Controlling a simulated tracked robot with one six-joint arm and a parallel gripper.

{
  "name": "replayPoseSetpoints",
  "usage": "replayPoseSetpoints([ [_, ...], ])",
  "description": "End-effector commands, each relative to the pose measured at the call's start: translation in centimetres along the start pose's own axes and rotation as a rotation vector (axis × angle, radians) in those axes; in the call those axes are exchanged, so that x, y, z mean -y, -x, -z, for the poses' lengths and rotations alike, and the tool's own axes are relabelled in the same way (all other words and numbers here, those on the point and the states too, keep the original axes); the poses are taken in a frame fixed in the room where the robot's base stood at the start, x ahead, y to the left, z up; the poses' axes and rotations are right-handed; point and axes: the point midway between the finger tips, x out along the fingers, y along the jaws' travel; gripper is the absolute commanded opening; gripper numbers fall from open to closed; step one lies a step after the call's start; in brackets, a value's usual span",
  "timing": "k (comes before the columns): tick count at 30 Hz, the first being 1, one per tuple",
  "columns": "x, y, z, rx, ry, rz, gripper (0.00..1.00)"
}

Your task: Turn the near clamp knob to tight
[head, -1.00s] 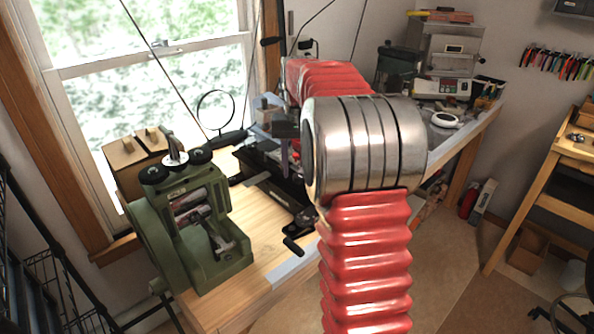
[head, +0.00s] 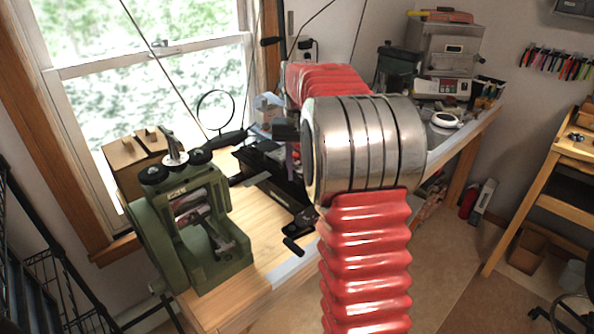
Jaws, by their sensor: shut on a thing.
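My gripper (head: 290,164) is small and partly hidden in the head view, behind my arm's metal joint. It points down at the black clamp fixture (head: 282,191) on the bench. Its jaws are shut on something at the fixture. This appears to be the near clamp knob, but the jaws and the arm hide the knob, so its angle cannot be read. A black crank handle (head: 293,245) sticks out at the fixture's near end, apart from my gripper.
A green rolling mill (head: 190,225) stands at the left of the wooden bench (head: 250,285). A round magnifier (head: 215,110) stands behind the fixture. A kiln-like box (head: 445,55) and a scale (head: 441,87) are at the far right end. Bare bench lies between mill and fixture.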

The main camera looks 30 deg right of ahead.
Motion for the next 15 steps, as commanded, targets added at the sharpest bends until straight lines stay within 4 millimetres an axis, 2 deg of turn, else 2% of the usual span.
replayPoseSetpoints([
  [1, 0.48, 0.02, -0.36, 0.0, 0.001, 0.0, 0.02],
  [15, 0.04, 0.0, -0.06, 0.002, -0.096, 0.001, 0.02],
])
